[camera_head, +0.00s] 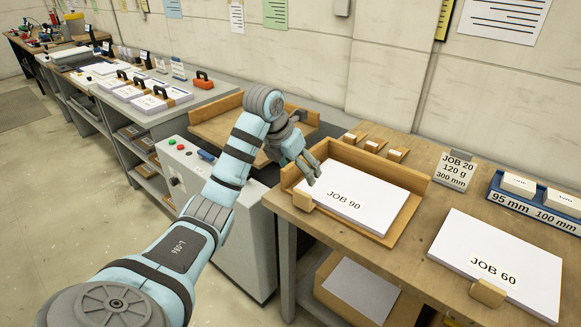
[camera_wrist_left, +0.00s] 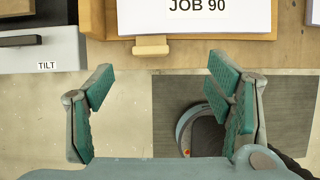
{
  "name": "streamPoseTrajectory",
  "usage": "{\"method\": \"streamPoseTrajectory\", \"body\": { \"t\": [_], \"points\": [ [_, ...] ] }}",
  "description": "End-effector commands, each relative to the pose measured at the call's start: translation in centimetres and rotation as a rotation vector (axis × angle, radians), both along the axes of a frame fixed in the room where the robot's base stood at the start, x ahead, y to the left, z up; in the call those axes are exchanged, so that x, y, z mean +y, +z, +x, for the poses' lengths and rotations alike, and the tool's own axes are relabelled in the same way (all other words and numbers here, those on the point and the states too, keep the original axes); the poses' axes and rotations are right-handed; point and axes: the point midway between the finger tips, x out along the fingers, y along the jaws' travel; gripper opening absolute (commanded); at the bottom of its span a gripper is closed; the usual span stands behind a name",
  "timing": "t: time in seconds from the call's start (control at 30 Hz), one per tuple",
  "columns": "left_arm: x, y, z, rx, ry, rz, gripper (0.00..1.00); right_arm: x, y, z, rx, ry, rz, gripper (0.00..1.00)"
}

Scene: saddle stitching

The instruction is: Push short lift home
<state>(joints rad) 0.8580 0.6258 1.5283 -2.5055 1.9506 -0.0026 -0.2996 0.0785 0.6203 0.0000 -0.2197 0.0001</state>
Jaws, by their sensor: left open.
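A white paper stack labelled JOB 90 (camera_head: 365,190) lies in a wooden tray (camera_head: 408,219) with raised walls. A small wooden block (camera_head: 303,201) stands at the stack's near left corner. In the wrist view the stack (camera_wrist_left: 195,18) and block (camera_wrist_left: 152,46) show at the top edge. Another white stack, JOB 60 (camera_head: 505,255), lies on the bench to the right with its own wooden block (camera_head: 488,292). My left gripper (camera_head: 308,170) is open and empty, by the left side of the JOB 90 stack. In the wrist view its fingers (camera_wrist_left: 160,105) are wide apart. My right gripper is not in view.
A grey machine labelled TILT (camera_wrist_left: 45,55) stands left of the tray, with a wooden table (camera_head: 222,128) behind. Shelves with stacks line the far left.

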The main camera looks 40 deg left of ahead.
Motion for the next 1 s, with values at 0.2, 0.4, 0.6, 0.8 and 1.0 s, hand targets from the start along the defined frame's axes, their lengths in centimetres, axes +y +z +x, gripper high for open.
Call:
{"method": "streamPoseTrajectory", "body": {
  "t": [0.2, 0.4, 0.6, 0.8, 1.0],
  "points": [
    [1.4, 0.3, -1.1, 0.054, 0.044, 0.026, 0.73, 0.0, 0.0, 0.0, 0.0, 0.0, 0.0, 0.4],
    [1.3, 0.1, -1.0, 0.053, 0.042, 0.024, 0.73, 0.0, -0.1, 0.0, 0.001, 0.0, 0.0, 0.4],
    [1.2, -1.9, -0.4, 0.053, 0.041, 0.022, 0.73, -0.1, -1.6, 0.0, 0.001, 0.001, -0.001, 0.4],
    [1.2, -5.1, 1.0, 0.055, 0.04, 0.021, 0.73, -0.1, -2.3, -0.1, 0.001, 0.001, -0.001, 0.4],
    [1.3, -8.8, 2.6, 0.055, 0.04, 0.021, 0.73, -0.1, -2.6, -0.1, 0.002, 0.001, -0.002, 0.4]
  ]
}}
